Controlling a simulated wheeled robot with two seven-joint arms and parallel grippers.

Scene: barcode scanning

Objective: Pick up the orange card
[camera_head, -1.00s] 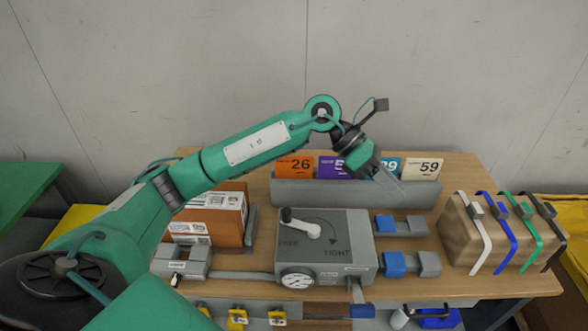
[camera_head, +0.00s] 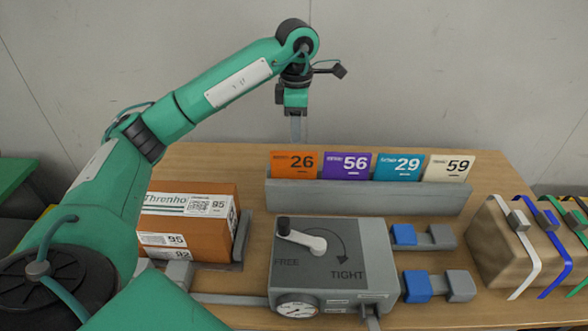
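The orange card (camera_head: 293,164), marked 26, stands upright at the left end of a grey card holder (camera_head: 350,195) on the wooden table. Purple (camera_head: 346,165), teal (camera_head: 397,166) and cream (camera_head: 447,166) cards stand to its right in the same holder. My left gripper (camera_head: 296,136) points down above the orange card, its thin fingers ending a little above the card's top edge in the picture. It holds nothing visible. The fingers overlap edge-on, so their gap does not show. My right gripper is out of view.
An orange-brown labelled box (camera_head: 188,222) stands left of the holder. A grey device with a lever (camera_head: 330,262) sits in front, with blue-and-grey blocks (camera_head: 424,236) beside it. A brown package with coloured straps (camera_head: 505,245) is at right. Bare table lies behind the holder.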

